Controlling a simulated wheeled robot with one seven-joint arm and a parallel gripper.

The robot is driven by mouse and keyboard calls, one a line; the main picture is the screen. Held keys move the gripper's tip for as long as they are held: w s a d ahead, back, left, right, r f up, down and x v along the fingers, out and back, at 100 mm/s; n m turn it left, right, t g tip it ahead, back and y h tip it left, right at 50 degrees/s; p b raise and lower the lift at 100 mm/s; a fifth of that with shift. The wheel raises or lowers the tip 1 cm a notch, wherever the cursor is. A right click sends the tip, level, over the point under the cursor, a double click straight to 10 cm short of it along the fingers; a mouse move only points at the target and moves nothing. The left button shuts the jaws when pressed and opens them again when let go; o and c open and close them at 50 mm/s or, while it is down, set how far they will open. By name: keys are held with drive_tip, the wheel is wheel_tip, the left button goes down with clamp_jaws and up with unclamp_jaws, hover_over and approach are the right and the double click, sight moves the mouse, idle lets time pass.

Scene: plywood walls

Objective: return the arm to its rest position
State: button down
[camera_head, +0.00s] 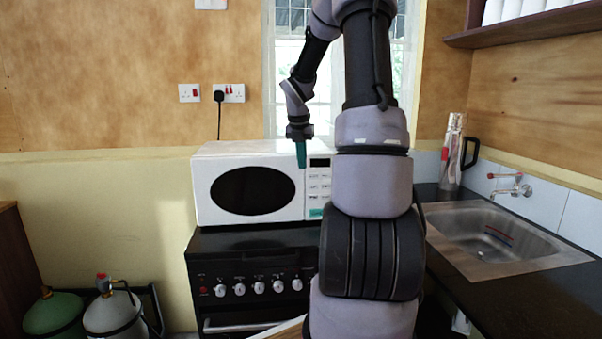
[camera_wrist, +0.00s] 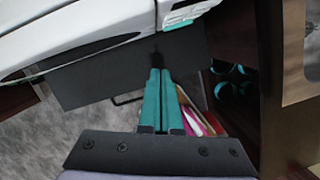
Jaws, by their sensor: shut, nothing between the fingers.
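My gripper (camera_head: 301,155) points down in front of the white microwave, near its control panel. Its teal fingers are together with nothing between them, and they also show shut in the wrist view (camera_wrist: 158,75). My arm rises through the middle of the head view and bends over at the top, with the forearm coming down on the left. The arm hides part of the microwave, the stove and the window.
The white microwave (camera_head: 215,195) stands on a black stove (camera_head: 258,268) with white knobs. A sink (camera_head: 485,240) is set in the dark counter at right, with a clear flask (camera_head: 452,155) behind it. Gas cylinders (camera_head: 112,310) stand at lower left. A shelf (camera_head: 525,27) hangs at upper right.

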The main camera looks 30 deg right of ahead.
drive_tip(key=shift+s+r, duration=0.3)
drive_tip(key=shift+r, duration=0.1)
drive_tip(key=s+a+r+m+t, duration=0.2)
drive_tip(key=s+a+r+m, duration=1.1)
drive_tip(key=m, duration=0.3)
drive_tip(key=s+a+r+m+t+y, duration=0.1)
drive_tip(key=s+a+m+t+y, duration=0.2)
drive_tip(key=s+a+m, duration=0.6)
drive_tip(key=s+m+y, duration=0.1)
drive_tip(key=s+m, duration=0.2)
drive_tip(key=m, duration=0.3)
drive_tip(key=shift+s, duration=0.4)
drive_tip(key=shift+r, duration=0.1)
